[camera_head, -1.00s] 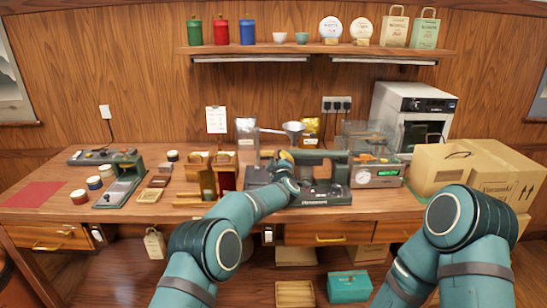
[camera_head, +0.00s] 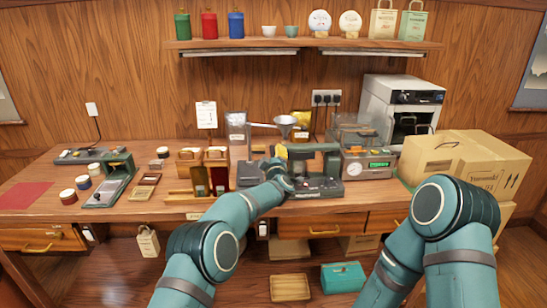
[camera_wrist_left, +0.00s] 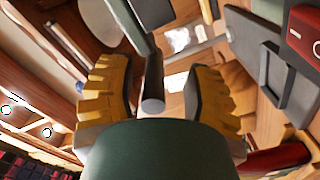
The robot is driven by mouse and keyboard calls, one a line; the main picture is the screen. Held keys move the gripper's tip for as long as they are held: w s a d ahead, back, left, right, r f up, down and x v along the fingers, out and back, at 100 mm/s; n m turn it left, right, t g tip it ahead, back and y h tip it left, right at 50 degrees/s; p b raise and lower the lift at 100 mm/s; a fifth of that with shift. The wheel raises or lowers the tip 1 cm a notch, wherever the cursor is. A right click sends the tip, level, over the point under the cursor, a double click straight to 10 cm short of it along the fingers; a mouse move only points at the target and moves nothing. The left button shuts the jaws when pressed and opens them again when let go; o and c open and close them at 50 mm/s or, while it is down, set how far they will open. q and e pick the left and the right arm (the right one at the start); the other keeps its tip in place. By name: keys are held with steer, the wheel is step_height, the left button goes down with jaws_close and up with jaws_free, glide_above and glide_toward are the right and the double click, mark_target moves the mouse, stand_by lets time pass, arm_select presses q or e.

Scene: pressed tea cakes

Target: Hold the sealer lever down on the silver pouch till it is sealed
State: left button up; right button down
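The dark green sealer (camera_head: 322,189) stands at the middle front of the bench, and its lever (camera_head: 316,149) is the long green bar on top. My left gripper (camera_head: 279,165) is at the left end of the sealer. In the left wrist view its two yellow fingers (camera_wrist_left: 157,95) are apart, with the dark lever bar (camera_wrist_left: 152,75) between them and gaps on both sides. A silver pouch (camera_head: 236,128) stands upright behind the sealer, left of the funnel. Whether any pouch lies in the sealer's jaws is hidden. My right arm shows at the right, but its gripper is out of view.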

arm_select(q)
steer(key=shift+r, duration=0.15)
steer(key=shift+s, duration=0.1)
steer(key=shift+s, duration=0.9)
steer(key=s, duration=1)
